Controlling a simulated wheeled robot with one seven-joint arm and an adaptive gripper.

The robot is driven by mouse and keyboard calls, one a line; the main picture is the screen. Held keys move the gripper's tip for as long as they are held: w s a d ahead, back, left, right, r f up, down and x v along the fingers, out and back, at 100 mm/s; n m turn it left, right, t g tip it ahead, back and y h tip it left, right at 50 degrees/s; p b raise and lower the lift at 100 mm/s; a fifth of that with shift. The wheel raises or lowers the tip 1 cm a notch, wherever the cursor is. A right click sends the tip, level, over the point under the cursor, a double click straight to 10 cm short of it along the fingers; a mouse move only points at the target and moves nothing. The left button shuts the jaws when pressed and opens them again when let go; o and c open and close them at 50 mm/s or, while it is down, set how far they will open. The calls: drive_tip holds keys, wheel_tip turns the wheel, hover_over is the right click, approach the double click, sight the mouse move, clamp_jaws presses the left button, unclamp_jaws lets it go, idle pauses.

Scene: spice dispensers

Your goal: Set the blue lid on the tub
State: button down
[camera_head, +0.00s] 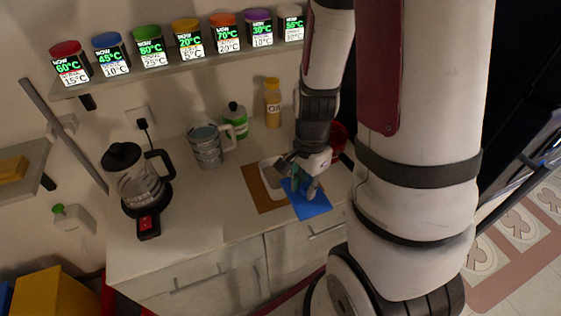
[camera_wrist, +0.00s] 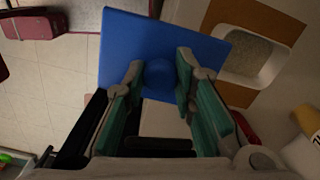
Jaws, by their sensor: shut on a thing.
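The blue lid (camera_head: 309,204) is a flat square plate with a round blue knob. In the wrist view the lid (camera_wrist: 118,45) fills the upper middle, with its knob between the green finger pads. My gripper (camera_head: 307,184) is shut on the knob; in the wrist view the gripper (camera_wrist: 159,82) shows a finger on each side of it. The tub (camera_head: 268,166) is white and open, to the left of the lid in the head view. In the wrist view the tub (camera_wrist: 257,62) lies to the right of the lid, with its inside visible.
The tub is on a brown mat (camera_head: 262,195) on the white counter. A red object (camera_head: 338,137) is behind my gripper.

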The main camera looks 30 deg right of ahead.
drive_tip(key=w+f, duration=0.2)
drive_tip(key=w, duration=0.5)
drive_tip(key=w+d+f+p, duration=0.1)
drive_tip(key=w+f, duration=0.2)
drive_tip(key=w, duration=0.4)
drive_tip(key=shift+w, duration=0.3)
drive_tip(key=shift+d+f, duration=0.1)
drive_tip(key=shift+f, duration=0.45)
drive_tip(key=c, duration=1.3)
unclamp_jaws()
drive_tip(key=shift+r, duration=0.1)
